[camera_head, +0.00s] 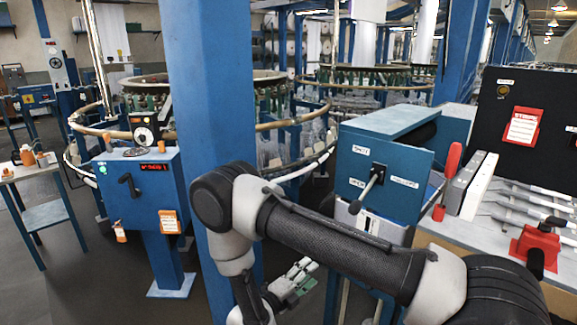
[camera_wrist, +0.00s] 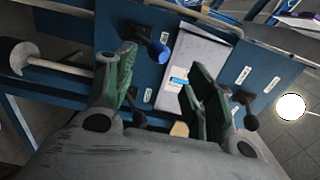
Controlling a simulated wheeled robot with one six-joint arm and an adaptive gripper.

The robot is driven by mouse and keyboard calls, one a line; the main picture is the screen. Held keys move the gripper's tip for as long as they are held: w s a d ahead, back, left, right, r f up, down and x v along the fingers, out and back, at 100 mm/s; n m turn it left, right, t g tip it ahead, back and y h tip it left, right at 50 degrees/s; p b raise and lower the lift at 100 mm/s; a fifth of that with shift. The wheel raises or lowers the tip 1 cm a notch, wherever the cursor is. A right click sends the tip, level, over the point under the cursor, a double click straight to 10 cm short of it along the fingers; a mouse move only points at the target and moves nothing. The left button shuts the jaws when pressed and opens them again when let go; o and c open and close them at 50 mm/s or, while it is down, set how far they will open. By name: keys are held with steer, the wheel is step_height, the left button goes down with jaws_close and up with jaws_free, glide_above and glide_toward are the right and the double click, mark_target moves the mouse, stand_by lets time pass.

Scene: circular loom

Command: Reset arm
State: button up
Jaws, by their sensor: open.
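My arm reaches across the lower middle of the head view, bent at a black elbow. My gripper (camera_head: 292,280) hangs low at the end of it, partly hidden behind the forearm. In the wrist view my gripper (camera_wrist: 163,88) has its two green-padded fingers spread apart with nothing between them. Behind the fingers is a blue panel (camera_wrist: 268,72) with small white labels and dark knobs. A pale rectangular plate (camera_wrist: 196,58) shows beyond the gap between the fingers.
A blue post (camera_head: 212,90) rises behind my arm. A blue box with a lever (camera_head: 385,165) and a workbench with tools (camera_head: 500,205) stand at right. A blue control box (camera_head: 145,190) and small table (camera_head: 45,215) stand at left. Circular looms (camera_head: 290,105) fill the back.

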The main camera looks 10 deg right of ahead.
steer(key=s+d+m+g+h, duration=0.1)
steer(key=s+d+m+g, duration=0.35)
steer(key=m, duration=0.35)
steer(key=s+d+r+m+y, duration=0.4)
steer(key=s+r+m+y, duration=0.1)
steer(key=r+m, duration=0.6)
steer(key=s+d+r+m+g+y, duration=0.1)
steer(key=s+d+r+m+y, duration=0.4)
steer(key=r+m, duration=0.7)
steer(key=s+d+r+m+y, duration=0.5)
steer(key=s+r+m, duration=0.4)
steer(key=r, duration=0.8)
steer(key=m, duration=0.3)
steer(key=shift+d+r+g+y, duration=0.25)
steer(key=shift+r+g+y, duration=0.05)
steer(key=shift+r+g, duration=0.05)
